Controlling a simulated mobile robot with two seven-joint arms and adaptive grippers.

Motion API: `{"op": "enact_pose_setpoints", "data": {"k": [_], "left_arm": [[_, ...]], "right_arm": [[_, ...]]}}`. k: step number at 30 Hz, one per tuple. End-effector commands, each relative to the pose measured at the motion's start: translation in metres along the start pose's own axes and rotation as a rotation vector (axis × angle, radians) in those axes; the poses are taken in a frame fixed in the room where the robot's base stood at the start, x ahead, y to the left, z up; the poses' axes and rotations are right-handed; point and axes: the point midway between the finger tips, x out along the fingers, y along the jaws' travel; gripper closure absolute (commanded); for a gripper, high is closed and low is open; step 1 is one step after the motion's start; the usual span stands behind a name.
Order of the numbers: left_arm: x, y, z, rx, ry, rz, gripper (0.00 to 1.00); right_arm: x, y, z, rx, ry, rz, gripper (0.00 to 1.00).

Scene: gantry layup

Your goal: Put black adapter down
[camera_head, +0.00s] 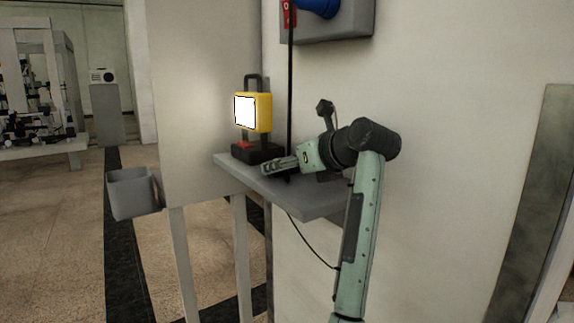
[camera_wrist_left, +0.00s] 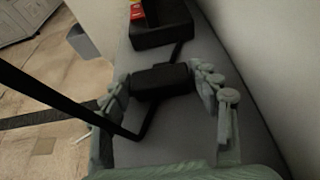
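The black adapter (camera_wrist_left: 160,81) is a dark block between the fingertips of my left gripper (camera_wrist_left: 159,78) in the left wrist view. The fingers meet it at both sides, and the grey shelf (camera_wrist_left: 188,133) lies below. I cannot tell whether the adapter touches the shelf. In the head view my left gripper (camera_head: 279,167) is low over the shelf (camera_head: 312,200), just right of the lamp's base. The adapter is mostly hidden there by the gripper. My right gripper is in neither view.
A yellow lamp (camera_head: 262,112) with a black base stands at the shelf's far end. A black cable (camera_head: 291,90) hangs from the wall box (camera_head: 350,22); another loops below the shelf. A grey bin (camera_head: 131,193) hangs left. The wall closes off the right side.

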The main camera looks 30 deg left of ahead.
Motion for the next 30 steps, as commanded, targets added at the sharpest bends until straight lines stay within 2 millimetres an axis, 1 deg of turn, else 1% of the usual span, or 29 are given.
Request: {"op": "enact_pose_setpoints", "data": {"k": [1,3,10,14,15,17,19,24,27,30], "left_arm": [[0.000,0.000,0.000,0.000,0.000,0.000,0.29],[0.000,0.000,0.000,0.000,0.000,0.000,0.23],[0.000,0.000,0.000,0.000,0.000,0.000,0.23],[-0.001,0.000,0.002,0.000,0.000,0.000,0.23],[-0.002,0.000,0.003,0.000,0.000,0.000,0.23],[-0.003,0.000,0.006,0.000,0.000,0.000,0.23],[-0.017,-0.002,0.001,-0.001,0.003,-0.006,0.23],[-0.057,-0.002,0.001,-0.002,0.003,-0.007,0.23],[-0.079,-0.001,0.002,-0.002,0.002,-0.006,0.23],[-0.097,0.000,0.003,-0.001,-0.002,-0.002,0.23]], "right_arm": [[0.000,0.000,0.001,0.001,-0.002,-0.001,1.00],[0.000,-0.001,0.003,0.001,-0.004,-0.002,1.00],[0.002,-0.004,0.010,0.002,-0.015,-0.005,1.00],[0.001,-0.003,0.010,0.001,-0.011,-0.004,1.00],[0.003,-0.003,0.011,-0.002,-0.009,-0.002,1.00],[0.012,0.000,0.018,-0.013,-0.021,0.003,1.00],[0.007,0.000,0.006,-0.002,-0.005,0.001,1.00],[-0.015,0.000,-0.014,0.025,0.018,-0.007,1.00],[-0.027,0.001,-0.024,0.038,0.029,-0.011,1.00],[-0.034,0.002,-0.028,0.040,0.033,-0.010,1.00]]}}
